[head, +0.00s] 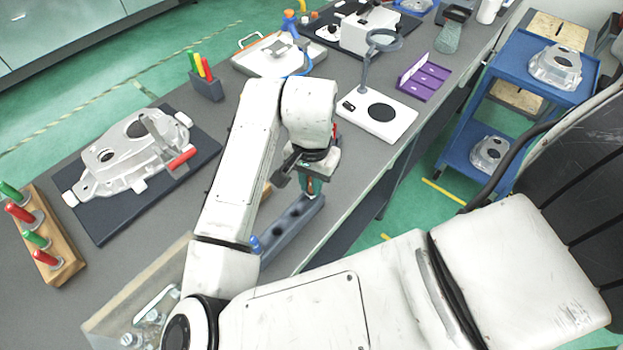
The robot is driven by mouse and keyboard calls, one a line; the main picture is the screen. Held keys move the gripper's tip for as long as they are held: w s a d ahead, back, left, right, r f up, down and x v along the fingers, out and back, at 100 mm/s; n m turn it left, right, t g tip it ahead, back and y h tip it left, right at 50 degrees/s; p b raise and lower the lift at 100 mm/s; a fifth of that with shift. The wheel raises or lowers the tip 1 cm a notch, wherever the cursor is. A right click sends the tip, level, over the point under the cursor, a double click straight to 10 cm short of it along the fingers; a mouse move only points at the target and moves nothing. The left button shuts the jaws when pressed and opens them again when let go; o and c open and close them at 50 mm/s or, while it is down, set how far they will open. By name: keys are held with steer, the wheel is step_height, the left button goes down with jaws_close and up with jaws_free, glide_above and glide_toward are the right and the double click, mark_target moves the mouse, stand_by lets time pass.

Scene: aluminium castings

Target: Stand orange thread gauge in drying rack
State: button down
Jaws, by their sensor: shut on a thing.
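My gripper (309,172) is low over the middle of the bench, partly hidden by my own wrist. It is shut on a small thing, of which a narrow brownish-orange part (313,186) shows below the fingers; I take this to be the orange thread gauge. Most of it is hidden. A long grey-blue block with round holes (283,228), which looks like the drying rack, lies just below the gripper. The held thing is at the block's far right end; I cannot tell whether it is in a hole or above it. A blue piece (255,245) shows at the block's near end.
A wooden block (52,258) holds red and green handled gauges at far left. A casting (130,155) lies on a dark mat. A dark cup (207,88) holds coloured handles. A white stand (376,112) and purple tray (424,80) are beyond. A clear bin (125,310) is near.

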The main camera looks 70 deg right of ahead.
steer(key=shift+f+b, duration=0.5)
steer(key=shift+f, duration=0.25)
steer(key=c, duration=1)
jaws_free()
steer(key=shift+r, duration=0.1)
step_height(320, 180, up, 11)
steer(key=shift+f, duration=0.2)
